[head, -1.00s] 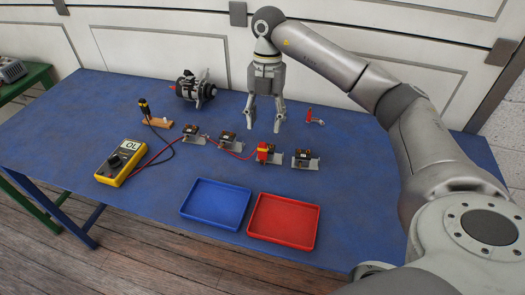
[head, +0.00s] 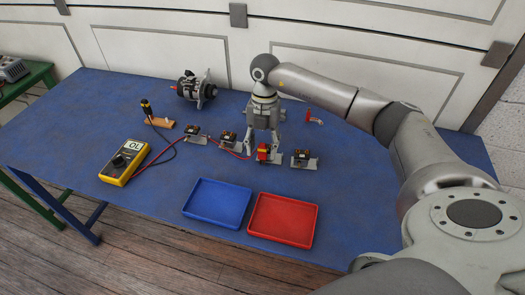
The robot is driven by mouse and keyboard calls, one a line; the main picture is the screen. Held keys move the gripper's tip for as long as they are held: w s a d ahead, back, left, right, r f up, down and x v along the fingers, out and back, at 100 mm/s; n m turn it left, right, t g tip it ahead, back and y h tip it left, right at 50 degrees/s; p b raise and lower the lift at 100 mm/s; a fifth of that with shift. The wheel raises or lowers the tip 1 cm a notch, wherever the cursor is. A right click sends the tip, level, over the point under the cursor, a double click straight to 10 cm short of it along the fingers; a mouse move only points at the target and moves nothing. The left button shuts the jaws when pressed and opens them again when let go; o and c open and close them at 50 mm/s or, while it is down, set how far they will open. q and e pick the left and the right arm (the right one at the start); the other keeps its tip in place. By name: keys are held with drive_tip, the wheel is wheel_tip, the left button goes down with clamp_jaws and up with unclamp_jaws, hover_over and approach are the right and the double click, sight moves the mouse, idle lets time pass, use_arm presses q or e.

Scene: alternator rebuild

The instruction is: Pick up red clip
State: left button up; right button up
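The red clip (head: 263,152) sits on one of several small brush-holder-like parts in a row across the blue table. A red lead runs to it from the left. My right gripper (head: 262,150) points down over this part, fingers apart and open. One finger is left of the clip and the other is to its right, slightly behind. I cannot tell whether either finger touches it. My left gripper is not in view.
Neighbouring parts stand close by, left (head: 228,139) and right (head: 303,159). A yellow multimeter (head: 124,162) reads OL. A black probe (head: 147,108) stands in a wooden block. An alternator (head: 195,88) is behind. Blue (head: 217,203) and red (head: 283,219) trays are in front.

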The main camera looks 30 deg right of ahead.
drive_tip(key=c, duration=0.7)
drive_tip(key=shift+r, duration=0.1)
wheel_tip(320, 180, up, 8)
drive_tip(key=shift+r+b, duration=0.15)
drive_tip(key=shift+b, duration=0.95)
wheel_tip(320, 180, up, 6)
drive_tip(key=p, duration=0.3)
drive_tip(key=shift+f, duration=0.2)
